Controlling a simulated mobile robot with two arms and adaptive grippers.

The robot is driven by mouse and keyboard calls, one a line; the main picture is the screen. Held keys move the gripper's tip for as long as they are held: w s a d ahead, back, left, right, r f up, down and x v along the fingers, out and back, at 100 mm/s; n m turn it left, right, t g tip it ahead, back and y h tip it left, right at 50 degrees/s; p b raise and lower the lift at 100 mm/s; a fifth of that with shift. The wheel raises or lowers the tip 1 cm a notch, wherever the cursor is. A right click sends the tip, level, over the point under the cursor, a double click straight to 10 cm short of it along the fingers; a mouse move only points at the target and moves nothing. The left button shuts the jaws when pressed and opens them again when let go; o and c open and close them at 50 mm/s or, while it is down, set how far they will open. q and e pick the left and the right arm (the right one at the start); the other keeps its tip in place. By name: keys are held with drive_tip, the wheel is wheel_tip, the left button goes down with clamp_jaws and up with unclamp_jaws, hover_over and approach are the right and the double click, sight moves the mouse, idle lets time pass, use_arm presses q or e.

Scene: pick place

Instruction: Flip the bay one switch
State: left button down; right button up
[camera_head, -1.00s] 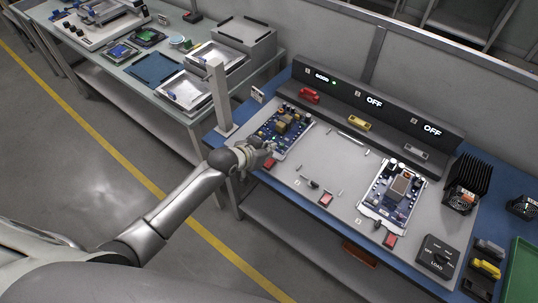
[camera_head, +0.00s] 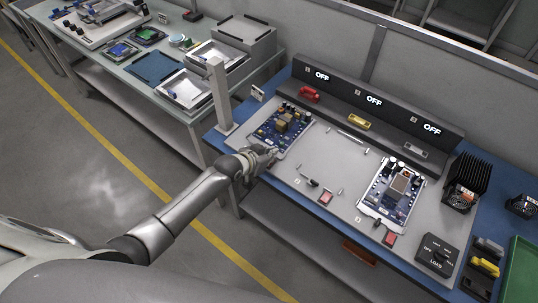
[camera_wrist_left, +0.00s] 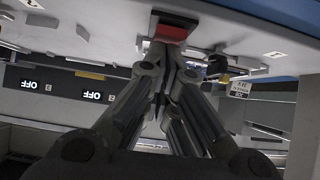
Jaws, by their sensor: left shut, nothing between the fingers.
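The bay one switch (camera_wrist_left: 173,30) is a red rocker in a dark frame at the top middle of the left wrist view. In the head view my left gripper (camera_head: 271,154) covers it at the front left of the grey bench panel. My left gripper's fingers (camera_wrist_left: 165,58) are closed together and empty, with their tips at the switch's edge; whether they touch it I cannot tell. The bay one display (camera_head: 322,75) reads OFF. The bay one circuit board (camera_head: 279,128) lies just behind the gripper. My right gripper is not in view.
The other displays (camera_head: 374,99) also read OFF. A second circuit board (camera_head: 392,192), two more red switches (camera_head: 325,197) and a load box (camera_head: 436,254) lie to the right. A grey post (camera_head: 219,95) stands left of the gripper. Small parts lie mid-panel.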

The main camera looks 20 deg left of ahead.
use_arm(q)
drive_tip(key=shift+s, duration=0.1)
drive_tip(key=shift+s+a+f+p, duration=0.1)
drive_tip(key=shift+s+p, duration=0.25)
drive_tip(key=shift+s+a+f, duration=0.1)
drive_tip(key=shift+s+a, duration=0.1)
drive_tip(key=shift+s, duration=0.25)
drive_tip(key=shift+w+r+p, duration=0.1)
drive_tip(key=shift+r+p, duration=0.55)
drive_tip(key=shift+p, duration=0.15)
wheel_tip(320, 180, up, 4)
drive_tip(key=p, duration=0.3)
drive_tip(key=shift+f, duration=0.1)
drive_tip(key=b+v, duration=0.1)
drive_tip(key=v, duration=0.9)
drive_tip(key=shift+s+f+b, duration=0.25)
drive_tip(key=shift+f+b, duration=0.1)
drive_tip(key=shift+b, duration=0.05)
